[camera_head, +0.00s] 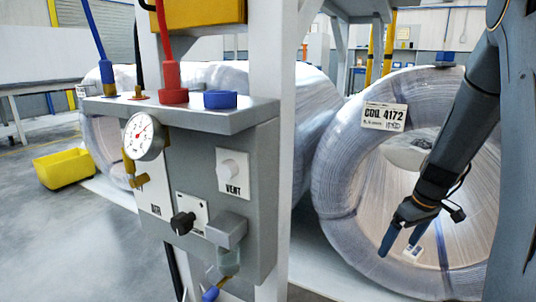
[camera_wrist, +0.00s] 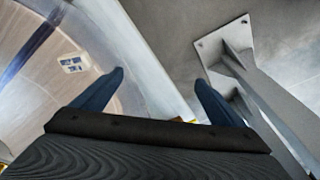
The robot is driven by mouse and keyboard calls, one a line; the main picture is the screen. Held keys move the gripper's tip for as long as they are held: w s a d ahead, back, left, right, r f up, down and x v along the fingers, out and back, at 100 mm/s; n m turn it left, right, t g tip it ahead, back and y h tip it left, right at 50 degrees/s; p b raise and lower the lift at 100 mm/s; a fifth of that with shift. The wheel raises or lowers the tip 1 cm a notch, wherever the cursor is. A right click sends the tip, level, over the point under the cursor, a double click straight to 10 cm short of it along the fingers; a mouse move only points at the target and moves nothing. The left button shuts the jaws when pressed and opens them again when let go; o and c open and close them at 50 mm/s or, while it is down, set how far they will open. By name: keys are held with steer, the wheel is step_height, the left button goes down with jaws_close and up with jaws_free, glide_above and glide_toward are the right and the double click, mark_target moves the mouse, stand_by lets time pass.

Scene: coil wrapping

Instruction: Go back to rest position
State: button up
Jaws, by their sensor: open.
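My gripper (camera_head: 402,240) hangs from my dark arm at the right of the head view, in front of the open centre of the wrapped coil (camera_head: 335,185). Its two blue fingers are apart with nothing between them. In the wrist view my gripper (camera_wrist: 160,85) shows both fingertips spread and empty. The coil's curved inner wall (camera_wrist: 45,95) with a small label (camera_wrist: 73,64) fills the left of that view. I cannot tell how far the fingers are from the coil.
A yellow bin (camera_head: 68,168) sits on open floor at left. A grey steel post foot (camera_wrist: 225,42) shows in the wrist view.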

steer(key=s+a+r+n+g+p, duration=0.1)
steer(key=s+a+r, duration=0.4)
steer(key=s+a, duration=0.75)
steer(key=s+a+r+n, duration=0.1)
steer(key=s+a+r, duration=0.6)
steer(key=a, duration=1)
steer(key=s+a+r+n+g+p, duration=0.1)
steer(key=s+a+r, duration=0.3)
steer(key=s+a, duration=0.9)
steer(key=d+r+m+p, duration=0.2)
steer(key=d+r+p, duration=0.4)
steer(key=r+p, duration=0.3)
steer(key=w+d+r+m+p, duration=0.1)
steer(key=d+r+p, duration=0.6)
steer(key=p, duration=0.9)
steer(key=d+r+m+h+p, duration=0.1)
steer(key=d+r+m+p, duration=0.3)
steer(key=r+p, duration=0.9)
steer(key=d, duration=0.2)
steer(key=shift+w+d, duration=0.15)
steer(key=shift+d, duration=0.25)
steer(key=shift+f, duration=0.1)
